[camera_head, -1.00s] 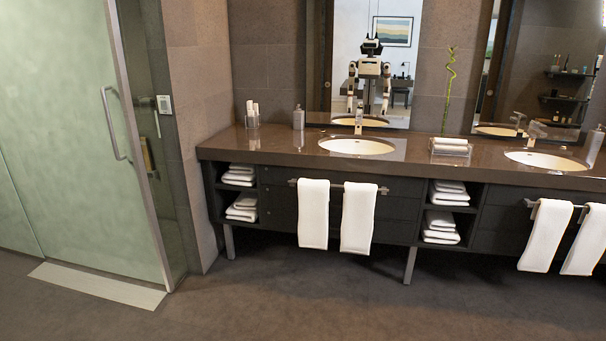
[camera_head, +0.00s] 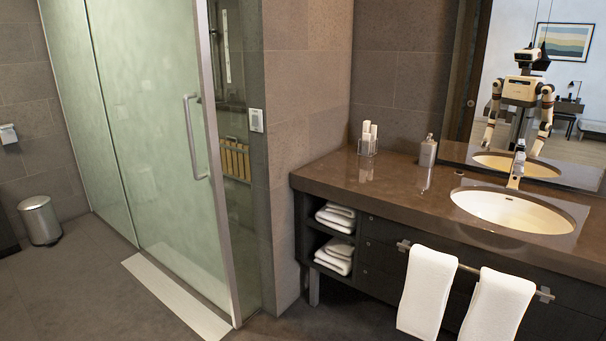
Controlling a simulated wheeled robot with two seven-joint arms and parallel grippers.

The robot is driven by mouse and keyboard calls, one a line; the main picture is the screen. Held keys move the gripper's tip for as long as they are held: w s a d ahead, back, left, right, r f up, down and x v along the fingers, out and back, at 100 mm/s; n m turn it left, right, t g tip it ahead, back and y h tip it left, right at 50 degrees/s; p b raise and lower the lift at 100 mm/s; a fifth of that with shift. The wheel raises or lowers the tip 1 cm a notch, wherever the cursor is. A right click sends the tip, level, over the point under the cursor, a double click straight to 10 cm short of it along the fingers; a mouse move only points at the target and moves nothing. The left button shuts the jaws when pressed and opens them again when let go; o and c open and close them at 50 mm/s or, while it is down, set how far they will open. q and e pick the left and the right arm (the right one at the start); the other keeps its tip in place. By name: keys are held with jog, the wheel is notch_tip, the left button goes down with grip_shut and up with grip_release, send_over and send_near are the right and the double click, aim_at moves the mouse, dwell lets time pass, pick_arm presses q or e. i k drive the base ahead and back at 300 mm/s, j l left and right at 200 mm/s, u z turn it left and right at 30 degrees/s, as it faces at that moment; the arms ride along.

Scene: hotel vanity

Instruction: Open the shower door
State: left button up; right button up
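The shower door (camera_head: 155,130) is a frosted glass panel with a metal edge frame, left of centre. Its vertical metal handle (camera_head: 193,138) is on the door's right side. A gap shows at the door's right edge, with the shower interior (camera_head: 236,160) visible through clear glass; I cannot tell whether the door is ajar. My grippers do not show directly in this view. My body appears only as a reflection in the mirror (camera_head: 520,100), too small to tell the gripper state.
A vanity counter (camera_head: 400,187) with a sink (camera_head: 512,210) and hanging towels (camera_head: 428,290) stands at right. A white strip (camera_head: 178,298) lies on the floor before the shower. A metal bin (camera_head: 40,220) stands at far left. Bare floor (camera_head: 90,290) lies front left.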

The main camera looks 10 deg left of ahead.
aim_at(146, 54)
jog(key=i+j+u, duration=0.2)
jog(key=i+u, duration=0.3)
jog(key=i+j+u, duration=0.1)
jog(key=i+u, duration=0.35)
jog(key=i+l+u, duration=0.1)
jog(key=i+u, duration=0.4)
jog(key=k, duration=0.1)
